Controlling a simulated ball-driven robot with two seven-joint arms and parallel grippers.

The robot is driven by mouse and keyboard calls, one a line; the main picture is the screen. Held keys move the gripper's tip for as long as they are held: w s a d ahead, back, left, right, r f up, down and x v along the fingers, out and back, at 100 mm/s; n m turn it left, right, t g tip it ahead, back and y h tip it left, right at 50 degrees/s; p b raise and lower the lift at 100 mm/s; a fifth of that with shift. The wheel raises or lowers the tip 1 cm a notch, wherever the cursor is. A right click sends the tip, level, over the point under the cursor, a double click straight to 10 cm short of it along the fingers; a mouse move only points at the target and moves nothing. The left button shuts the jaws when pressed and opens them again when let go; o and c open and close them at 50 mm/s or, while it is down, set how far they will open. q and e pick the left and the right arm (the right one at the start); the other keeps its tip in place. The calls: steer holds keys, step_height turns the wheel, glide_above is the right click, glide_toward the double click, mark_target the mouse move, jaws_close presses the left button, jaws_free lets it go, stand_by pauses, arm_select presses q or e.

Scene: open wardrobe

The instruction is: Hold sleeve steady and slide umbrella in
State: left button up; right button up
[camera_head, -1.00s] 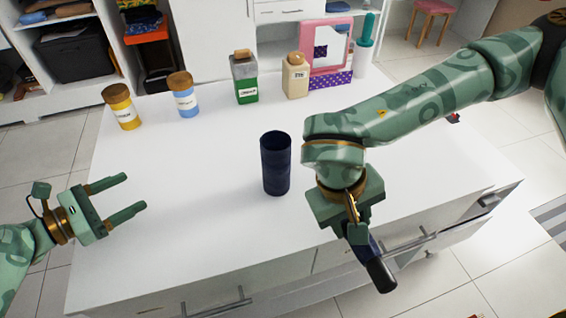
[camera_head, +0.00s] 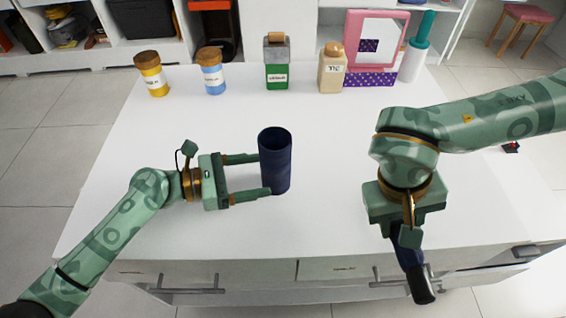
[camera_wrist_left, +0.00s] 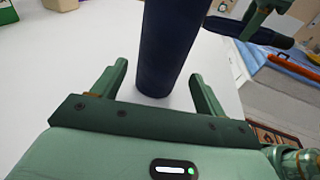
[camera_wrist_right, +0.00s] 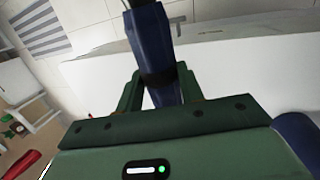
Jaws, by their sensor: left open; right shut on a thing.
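The sleeve (camera_head: 276,162) is a dark blue open-topped cylinder standing upright on the white counter. My left gripper (camera_head: 258,175) is open beside it, with its fingertips reaching the sleeve's left side. In the left wrist view the sleeve (camera_wrist_left: 170,50) stands between or just beyond the two open fingers; contact cannot be told. My right gripper (camera_head: 406,228) is shut on the dark blue folded umbrella (camera_head: 412,270), right of the sleeve, near the counter's front edge. The umbrella (camera_wrist_right: 152,40) also shows between the fingers in the right wrist view. Its upper part is hidden in the head view.
Yellow (camera_head: 152,75) and blue (camera_head: 213,76) jars, a green bottle (camera_head: 277,74), a beige bottle (camera_head: 332,72), a pink-framed mirror (camera_head: 375,40) and a white-and-teal brush holder (camera_head: 413,62) line the back. The middle of the white counter (camera_head: 230,125) is clear.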

mark_target(262, 174)
arm_select(q)
steer(key=shift+x, duration=2.3)
arm_select(e)
steer(key=shift+f, duration=0.1)
arm_select(q)
steer(key=c, duration=0.8)
steer(key=shift+o, duration=0.2)
